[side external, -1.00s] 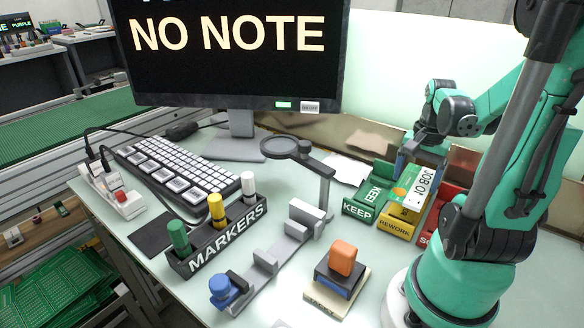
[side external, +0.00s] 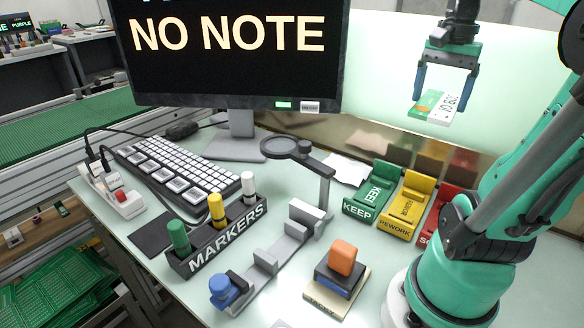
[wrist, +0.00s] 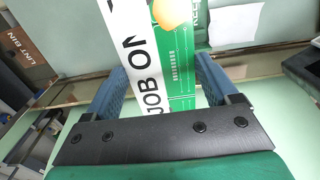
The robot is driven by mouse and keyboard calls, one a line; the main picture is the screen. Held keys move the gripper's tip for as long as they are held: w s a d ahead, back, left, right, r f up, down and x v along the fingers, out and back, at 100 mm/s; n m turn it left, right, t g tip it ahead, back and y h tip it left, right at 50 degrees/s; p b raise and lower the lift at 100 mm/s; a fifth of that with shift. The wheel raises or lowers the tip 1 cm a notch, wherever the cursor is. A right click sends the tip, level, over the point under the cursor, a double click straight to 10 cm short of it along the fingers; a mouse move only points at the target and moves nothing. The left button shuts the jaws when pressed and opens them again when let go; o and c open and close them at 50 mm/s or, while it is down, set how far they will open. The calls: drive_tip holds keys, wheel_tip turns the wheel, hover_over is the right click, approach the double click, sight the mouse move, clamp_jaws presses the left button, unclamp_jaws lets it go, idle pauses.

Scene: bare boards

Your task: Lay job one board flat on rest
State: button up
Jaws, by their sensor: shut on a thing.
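The job one board (side external: 431,104), green and white with an orange spot and printed lettering, is held in the air above the trays in the side view. My gripper (side external: 443,94) is shut on it, with one blue finger at each side. In the wrist view the board (wrist: 182,75) lies between the blue fingers (wrist: 160,85); its label reads "JOB ON", cut off. A grey slotted holder (side external: 266,262), probably the rest, stands on the bench left of my arm's base. It is clear of the board.
Green KEEP (side external: 362,209), yellow REWORK (side external: 396,228) and red (side external: 425,224) trays stand below the board. A magnifier (side external: 325,185) rises behind the holder. A marker rack (side external: 205,254) is to its left, an orange-topped stamp (side external: 343,258) to its right.

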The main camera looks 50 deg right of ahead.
sight(431, 102)
drive_tip(key=r, duration=0.2)
drive_tip(key=w+r, duration=0.1)
drive_tip(key=shift+a+r, duration=0.25)
drive_tip(key=shift+r, duration=0.1)
drive_tip(key=w+a, duration=0.7)
drive_tip(key=a, duration=0.5)
drive_tip(key=w+a, duration=0.7)
drive_tip(key=a, duration=0.5)
wheel_tip(431, 102, down, 15)
drive_tip(key=shift+d+r, duration=0.15)
drive_tip(key=shift+d, duration=0.2)
drive_tip(key=shift+s, duration=0.1)
drive_tip(key=shift+f, duration=4.1)
drive_tip(key=shift+f, duration=0.35)
